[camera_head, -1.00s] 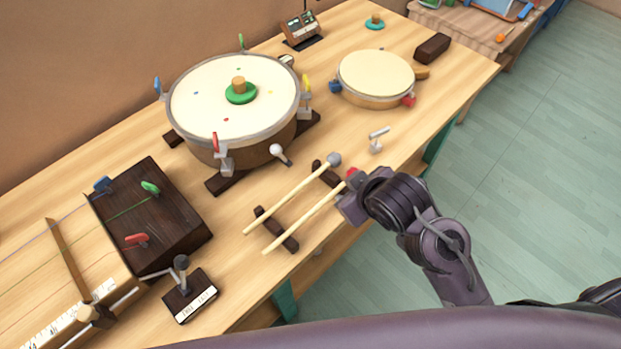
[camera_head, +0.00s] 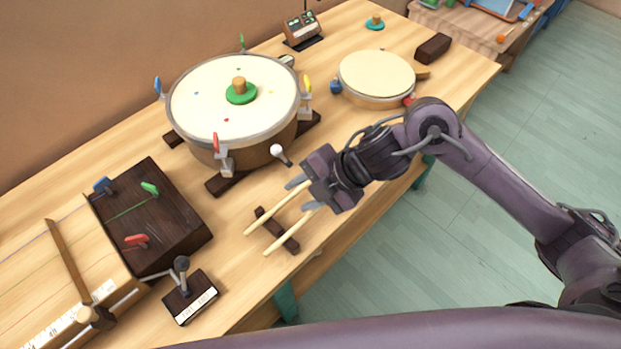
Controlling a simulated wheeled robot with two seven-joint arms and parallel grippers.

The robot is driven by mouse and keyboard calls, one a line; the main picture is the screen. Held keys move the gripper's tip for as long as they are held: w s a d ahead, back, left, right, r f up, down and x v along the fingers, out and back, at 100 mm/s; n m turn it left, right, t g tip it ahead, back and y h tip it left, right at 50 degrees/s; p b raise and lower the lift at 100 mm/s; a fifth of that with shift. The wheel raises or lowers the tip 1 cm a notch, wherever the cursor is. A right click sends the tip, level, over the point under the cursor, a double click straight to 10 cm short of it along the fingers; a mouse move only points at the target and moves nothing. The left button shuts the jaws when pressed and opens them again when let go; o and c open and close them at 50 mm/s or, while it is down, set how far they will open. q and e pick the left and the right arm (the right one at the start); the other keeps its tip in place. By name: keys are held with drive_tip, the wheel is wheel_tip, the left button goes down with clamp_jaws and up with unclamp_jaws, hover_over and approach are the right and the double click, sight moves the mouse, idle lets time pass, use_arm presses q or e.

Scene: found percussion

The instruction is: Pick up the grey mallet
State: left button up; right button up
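The grey mallet lies on the dark stick rest, its pale stick (camera_head: 270,214) slanting up to the right; its head is hidden behind my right gripper. A second pale stick (camera_head: 290,233) lies parallel on its right, its head also hidden. My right gripper (camera_head: 297,196) is above the two sticks. Its two grey fingers are spread apart, one at the upper left and one at the lower right, with the grey mallet's stick running between them in the picture. Whether it touches the stick I cannot tell. My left gripper is out of view.
The near dark rest bar (camera_head: 277,231) lies under the sticks. A large drum (camera_head: 240,140) with clamps stands behind, a white-tipped beater (camera_head: 279,152) at its edge. A small drum (camera_head: 375,82) is at the back right. A dark box (camera_head: 160,215) and labelled pedal (camera_head: 190,300) stand left.

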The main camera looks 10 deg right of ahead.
sight(285, 202)
drive_tip(key=x, duration=0.6)
drive_tip(key=shift+w+d+f, duration=0.25)
drive_tip(key=shift+w+d, duration=0.05)
drive_tip(key=shift+w, duration=0.05)
clamp_jaws()
